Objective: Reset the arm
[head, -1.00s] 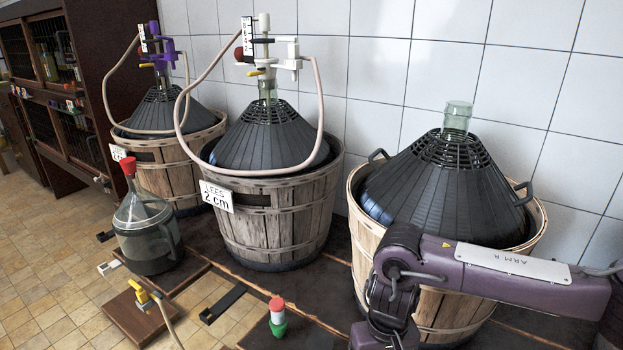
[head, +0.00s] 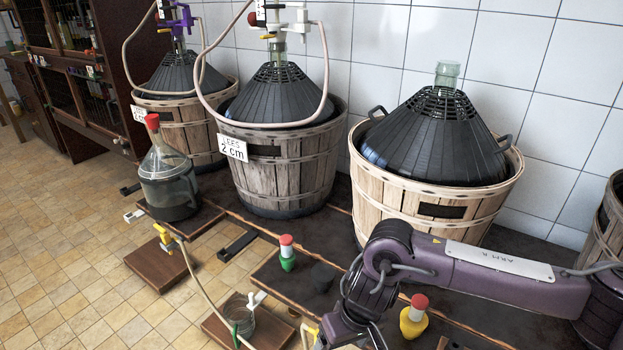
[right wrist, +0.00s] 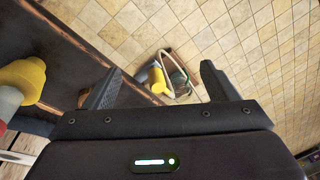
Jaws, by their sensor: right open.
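My right arm (head: 500,268), purple with a white label, comes in from the right in the head view, in front of the nearest basket. It bends downward at its left end, and the gripper there is largely cut off or hidden. In the right wrist view my right gripper (right wrist: 158,82) is open, its two dark fingers wide apart with nothing between them. Beyond the fingers lie the tiled floor and a small board with a yellow clip and hose (right wrist: 160,78). My left gripper is in neither current view.
Demijohns in wooden baskets (head: 440,205) stand along the tiled wall. A small red-capped jug (head: 168,180), a green red-topped stopper (head: 287,253) and a yellow one (head: 413,317) stand lower in front. A glass jar (head: 238,318) is on a low board. The tiled floor (head: 70,240) at left is clear.

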